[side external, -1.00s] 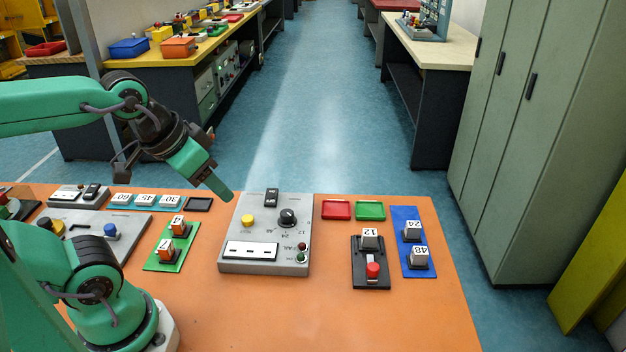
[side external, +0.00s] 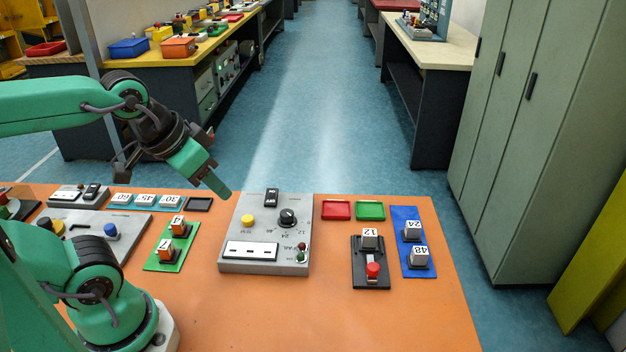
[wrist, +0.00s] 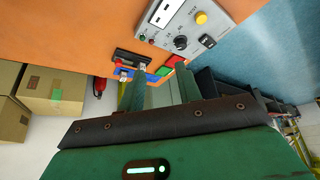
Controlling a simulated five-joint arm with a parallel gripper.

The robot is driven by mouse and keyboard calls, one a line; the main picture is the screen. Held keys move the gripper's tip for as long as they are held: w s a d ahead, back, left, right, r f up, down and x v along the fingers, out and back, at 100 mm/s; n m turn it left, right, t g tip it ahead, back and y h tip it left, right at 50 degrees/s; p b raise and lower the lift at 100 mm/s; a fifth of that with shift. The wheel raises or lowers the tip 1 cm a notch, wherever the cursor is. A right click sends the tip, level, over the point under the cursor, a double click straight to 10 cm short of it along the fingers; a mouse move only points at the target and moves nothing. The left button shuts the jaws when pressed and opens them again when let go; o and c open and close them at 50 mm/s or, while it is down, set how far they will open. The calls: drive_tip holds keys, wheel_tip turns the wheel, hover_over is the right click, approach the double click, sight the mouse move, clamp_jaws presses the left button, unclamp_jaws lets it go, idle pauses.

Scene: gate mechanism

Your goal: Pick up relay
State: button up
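No part is labelled as a relay, so I cannot tell which one it is. Numbered blocks stand in several places. A pale block marked 24 (side external: 412,230) and one marked 48 (side external: 418,257) stand on a blue mat (side external: 408,211). A block marked 12 (side external: 369,239) sits on a black base (side external: 358,281) with a red knob. Two orange-sided blocks (side external: 179,226) (side external: 166,249) stand on a green mat (side external: 152,264). My gripper (side external: 227,193) hangs above the grey console's back left; in the wrist view, its fingers (wrist: 160,88) are apart with nothing between them.
The grey console (side external: 235,268) with a yellow button and black dial stands mid-table. Red (side external: 336,218) and green (side external: 370,218) trays lie behind the black base. More panels and label blocks (side external: 147,201) are at the left. The orange table's front (side external: 320,315) is clear.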

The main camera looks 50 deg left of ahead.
drive_tip(key=m+g, duration=0.5)
drive_tip(key=m, duration=0.4)
hover_over(370, 232)
drive_tip(key=f, duration=1.4)
drive_tip(key=shift+s+a, duration=0.1)
drive_tip(key=shift+s, duration=0.15)
drive_tip(key=shift+w+d+f+g, duration=0.2)
drive_tip(key=shift+f+g, duration=0.1)
drive_tip(key=shift+f, duration=4.05)
clamp_jaws()
